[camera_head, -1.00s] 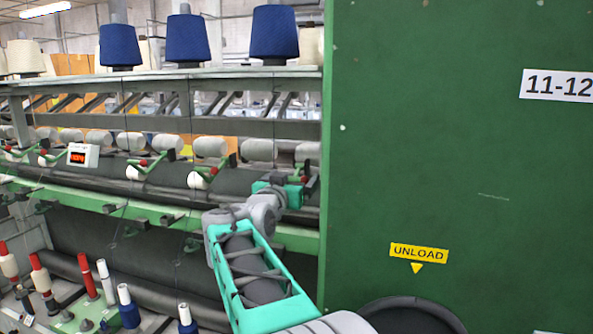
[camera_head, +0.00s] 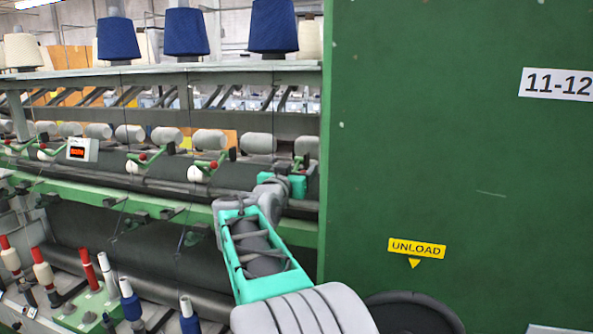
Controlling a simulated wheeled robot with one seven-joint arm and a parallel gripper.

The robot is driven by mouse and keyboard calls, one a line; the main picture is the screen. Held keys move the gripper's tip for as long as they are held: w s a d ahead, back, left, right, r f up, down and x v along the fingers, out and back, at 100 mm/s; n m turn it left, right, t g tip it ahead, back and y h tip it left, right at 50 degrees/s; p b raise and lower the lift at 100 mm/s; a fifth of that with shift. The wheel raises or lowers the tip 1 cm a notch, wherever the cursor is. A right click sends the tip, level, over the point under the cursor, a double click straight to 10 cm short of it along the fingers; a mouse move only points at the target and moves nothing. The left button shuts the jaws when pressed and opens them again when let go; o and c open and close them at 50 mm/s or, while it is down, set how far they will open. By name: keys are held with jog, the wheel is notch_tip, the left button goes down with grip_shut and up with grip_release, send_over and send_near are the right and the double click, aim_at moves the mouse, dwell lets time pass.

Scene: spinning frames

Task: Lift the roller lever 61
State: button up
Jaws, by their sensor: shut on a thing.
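My gripper (camera_head: 289,186), a teal hand on a grey wrist, is at the right end of the roller row, beside the green panel. It is shut on a roller lever, of which only a small dark and green part (camera_head: 303,163) shows above the hand. The fingertips are hidden behind the hand. A white roller (camera_head: 306,146) is just above this part. Two similar green levers with red knobs, a nearer one (camera_head: 210,164) and a farther one (camera_head: 150,157), are along the row to the left. No lever number is readable.
The large green panel (camera_head: 440,150) closes off the right side. A green rail (camera_head: 150,205) runs below the levers. Blue yarn cones (camera_head: 185,32) stand on the top shelf. Bobbins (camera_head: 131,303) stand low at the left. A small display (camera_head: 82,149) hangs on the row.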

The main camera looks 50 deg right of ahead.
grip_shut()
dwell(0.3)
jog(key=shift+r, duration=0.1)
